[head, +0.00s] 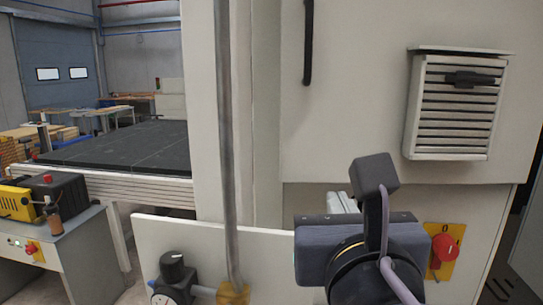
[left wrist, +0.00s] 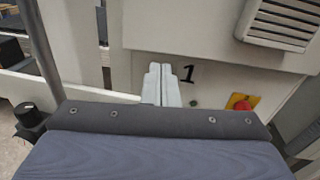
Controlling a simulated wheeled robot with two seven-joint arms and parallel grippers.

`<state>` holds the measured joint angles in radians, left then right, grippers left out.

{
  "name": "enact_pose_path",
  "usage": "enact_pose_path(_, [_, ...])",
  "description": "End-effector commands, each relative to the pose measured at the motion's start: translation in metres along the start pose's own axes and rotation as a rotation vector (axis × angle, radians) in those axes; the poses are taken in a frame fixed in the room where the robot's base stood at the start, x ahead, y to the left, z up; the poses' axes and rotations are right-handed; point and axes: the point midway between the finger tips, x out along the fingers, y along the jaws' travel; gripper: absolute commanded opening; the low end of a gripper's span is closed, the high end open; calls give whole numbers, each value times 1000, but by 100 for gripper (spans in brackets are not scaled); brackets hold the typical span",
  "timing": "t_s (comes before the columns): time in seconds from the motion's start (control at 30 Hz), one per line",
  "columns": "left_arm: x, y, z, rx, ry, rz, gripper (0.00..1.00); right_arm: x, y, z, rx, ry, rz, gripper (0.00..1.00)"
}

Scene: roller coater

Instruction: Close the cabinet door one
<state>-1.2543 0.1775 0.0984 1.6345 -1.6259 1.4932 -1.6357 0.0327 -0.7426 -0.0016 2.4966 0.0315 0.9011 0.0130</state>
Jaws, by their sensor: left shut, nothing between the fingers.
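A large off-white cabinet door panel (head: 350,110) fills the right of the head view, with a black bar handle (head: 308,45) and a louvred vent (head: 455,105). It also shows in the left wrist view (left wrist: 180,30). A black "1" (left wrist: 188,73) is marked on the lower panel just under its bottom edge. Whether the door is fully shut, I cannot tell. My left gripper (left wrist: 162,75) is shut and empty, its pale fingertips in front of the lower panel left of the "1"; contact is unclear. In the head view my dark wrist mostly hides it. My right gripper is not in view.
A red knob on a yellow plate (head: 443,250) is right of my left wrist. A grey vertical pipe (head: 225,130) and a black-knobbed regulator (head: 175,270) stand left. A low white panel (head: 215,250) lies behind the regulator. A dark flat table (head: 120,150) is further back.

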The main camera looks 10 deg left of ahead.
Motion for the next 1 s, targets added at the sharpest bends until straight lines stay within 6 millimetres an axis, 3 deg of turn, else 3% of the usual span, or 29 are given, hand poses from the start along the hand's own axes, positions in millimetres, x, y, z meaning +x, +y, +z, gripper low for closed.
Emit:
enact_pose_path(0.07, [-11,-9,2,36,-24,2,0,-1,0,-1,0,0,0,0])
enact_pose_path(0.17, [-8,-9,3,45,-32,7,0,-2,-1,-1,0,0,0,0])
enact_pose_path(0.27, [5,-8,4,43,-31,9,0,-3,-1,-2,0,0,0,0])
enact_pose_path(0.7, [96,-8,6,43,-27,10,0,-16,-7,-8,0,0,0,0])
enact_pose_path(1.0, [125,-8,6,41,-29,6,0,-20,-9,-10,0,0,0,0])
